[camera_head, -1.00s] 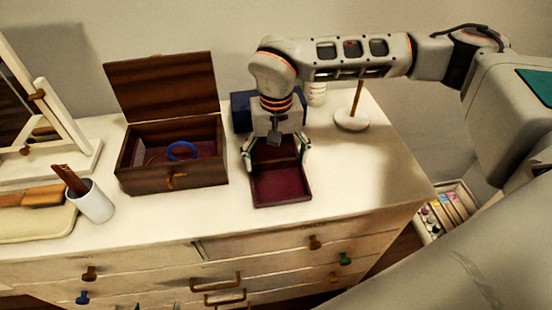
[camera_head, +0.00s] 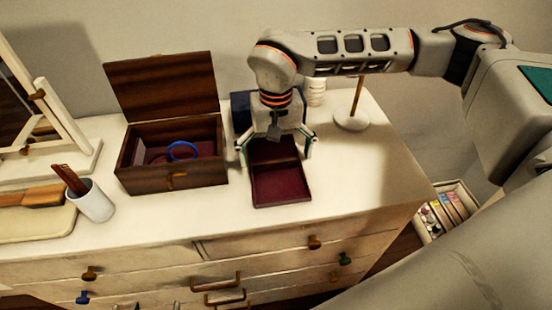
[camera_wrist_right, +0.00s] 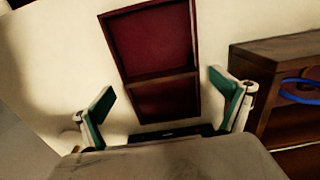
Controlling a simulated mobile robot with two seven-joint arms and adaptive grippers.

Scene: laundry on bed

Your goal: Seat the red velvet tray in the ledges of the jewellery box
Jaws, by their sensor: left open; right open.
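The red velvet tray (camera_head: 281,186) lies flat on the dresser top, right of the jewellery box; a divider crosses it. The wooden jewellery box (camera_head: 172,178) stands with its lid (camera_head: 163,86) raised and a blue ring-shaped item (camera_head: 182,151) inside. My right gripper (camera_head: 277,152) is open over the far part of the tray, its fingers on either side. In the right wrist view the tray (camera_wrist_right: 150,42) shows between and beyond the open fingers (camera_wrist_right: 162,100), with no contact visible, and the box (camera_wrist_right: 275,75) is at the right. My left gripper is not in view.
A dark blue box (camera_head: 241,108) and a stand with a white base (camera_head: 351,120) are behind the right gripper. A white cup (camera_head: 95,204), a brush (camera_head: 40,196) and a mirror are at left. The dresser top right of the tray is clear.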

